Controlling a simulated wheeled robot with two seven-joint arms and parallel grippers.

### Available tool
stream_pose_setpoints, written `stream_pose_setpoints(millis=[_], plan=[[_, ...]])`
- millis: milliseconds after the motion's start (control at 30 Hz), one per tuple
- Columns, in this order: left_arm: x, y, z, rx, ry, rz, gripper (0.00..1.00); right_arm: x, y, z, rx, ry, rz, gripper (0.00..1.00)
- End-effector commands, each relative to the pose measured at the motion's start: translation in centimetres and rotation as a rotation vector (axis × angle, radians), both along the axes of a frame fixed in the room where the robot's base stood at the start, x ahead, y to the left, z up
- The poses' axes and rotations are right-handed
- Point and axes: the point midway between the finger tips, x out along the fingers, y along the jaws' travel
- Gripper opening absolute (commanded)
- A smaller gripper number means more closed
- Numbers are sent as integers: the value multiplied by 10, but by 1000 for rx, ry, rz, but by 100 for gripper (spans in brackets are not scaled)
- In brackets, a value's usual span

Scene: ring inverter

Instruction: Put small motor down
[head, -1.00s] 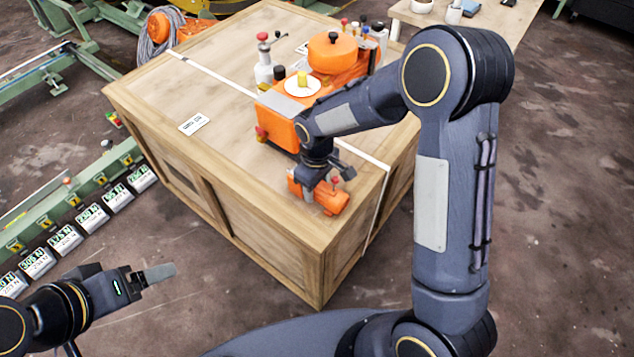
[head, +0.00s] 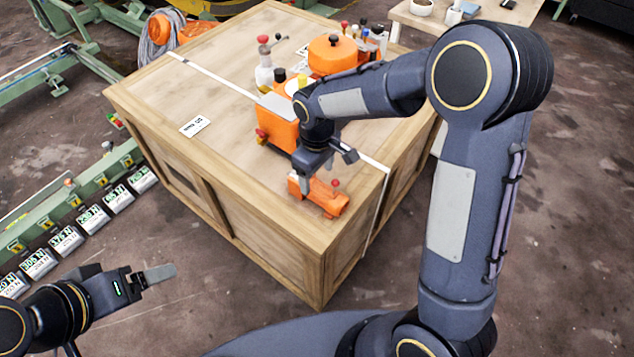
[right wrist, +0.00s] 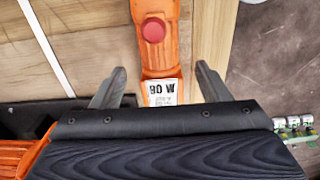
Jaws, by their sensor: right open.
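The small motor (head: 325,199) is orange with a red knob and rests on the wooden crate top near its front right corner. In the right wrist view the motor (right wrist: 155,60) shows its red knob and a white "90 W" label. My right gripper (head: 327,168) is just above the motor, fingers spread apart. In the right wrist view the fingers of the right gripper (right wrist: 158,84) stand either side of the motor with gaps. My left gripper (head: 150,277) is low at the left, away from the crate; its finger opening is not clear.
A larger orange machine (head: 280,125) stands on the crate (head: 200,95) just behind the motor, with bottles beside it. A pale strap crosses the crate top. The left part of the top is mostly clear except a small label (head: 195,126). Labelled weights line the left.

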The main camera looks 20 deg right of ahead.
Motion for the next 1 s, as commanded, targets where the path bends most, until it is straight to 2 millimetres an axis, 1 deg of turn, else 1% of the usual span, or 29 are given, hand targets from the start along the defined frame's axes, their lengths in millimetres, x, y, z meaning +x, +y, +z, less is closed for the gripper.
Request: stream_pose_setpoints(millis=[33,100,233,367,533,667,767,867,900,967,1000], plan=[[0,0,2,0,0,0,80,1,0,14,2,-4,0,69],[0,0,3,0,0,0,80,1,0,28,2,-5,-1,69],[0,0,5,0,0,0,80,0,0,47,1,-2,-1,69],[0,0,6,0,0,0,80,0,0,58,1,-1,-1,69],[0,0,6,0,0,0,80,-1,0,62,1,1,-2,69],[0,0,6,0,0,0,80,-10,-11,73,32,-15,-43,69],[0,0,6,0,0,0,80,-32,-31,94,95,-45,-134,69],[0,0,6,0,0,0,80,-67,-54,117,184,-89,-259,69],[0,0,6,0,0,0,80,-84,-61,124,220,-109,-311,69],[0,0,6,0,0,0,80,-108,-71,132,272,-140,-390,69],[0,0,6,0,0,0,80,-124,-76,136,305,-161,-440,69]])
